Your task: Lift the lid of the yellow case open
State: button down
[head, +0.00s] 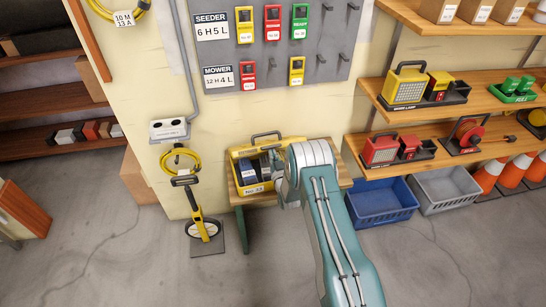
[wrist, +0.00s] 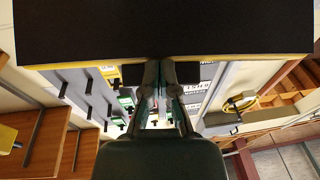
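The yellow case (head: 240,152) sits on a small wooden table against the wall. In the head view its lid looks raised at the back, with a black handle (head: 266,134) along the top. Dark blue contents (head: 249,171) show inside. In the wrist view a broad dark panel with a yellow edge (wrist: 85,64), apparently the lid, fills the top. My gripper (wrist: 160,68) has its fingertips at the middle of that edge, nearly together. I cannot tell whether the edge lies between them. In the head view my arm covers the case's right part and hides the fingers.
A pegboard (head: 340,66) with coloured tags hangs above the case. A measuring wheel (head: 203,228) stands left of the table. Blue (head: 384,203) and grey (head: 446,190) crates lie right, under shelves with lamps and a reel. The floor in front is clear.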

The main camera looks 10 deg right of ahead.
aim_at(271, 145)
jog(key=shift+r, duration=0.1)
jog(key=shift+w+a+r, duration=0.1)
jog(key=shift+w+r, duration=0.95)
jog(key=shift+w, duration=0.2)
jog(key=shift+w+r, duration=0.35)
jog(key=shift+w, duration=0.05)
jog(key=shift+w+a+r, duration=0.15)
jog(key=shift+w+r, duration=0.4)
jog(key=shift+w, duration=0.25)
jog(key=shift+w+a+r, duration=0.1)
jog(key=shift+w+r, duration=0.25)
jog(key=shift+w, duration=0.4)
jog(key=shift+w+a+r, duration=0.1)
jog(key=shift+w+r, duration=0.25)
jog(key=shift+w, duration=0.4)
